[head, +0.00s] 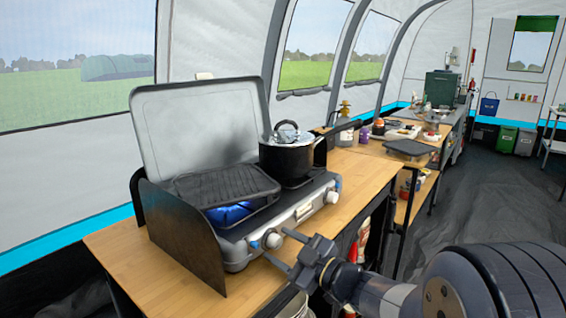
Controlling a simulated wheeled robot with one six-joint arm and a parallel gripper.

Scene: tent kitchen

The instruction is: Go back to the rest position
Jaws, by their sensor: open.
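My gripper (281,250) is open and empty at the front edge of the wooden table (122,262). Its two thin fingers point left, toward the control knobs of the camping stove (306,209). Whether a fingertip touches a knob cannot be told from this one view. My arm reaches in from the lower right. The stove's lid stands open. A blue flame (229,214) shows under the black griddle (228,184) on the left burner. A black pot with a shiny lid (287,155) stands on the right burner.
Dark side panels (180,232) stand at the stove. Further right, a second table holds bottles (344,112) and a dark tray (409,148). A lower shelf (413,197) is beside it. Open dark floor (500,190) lies to the right. Bins (507,138) stand at the far wall.

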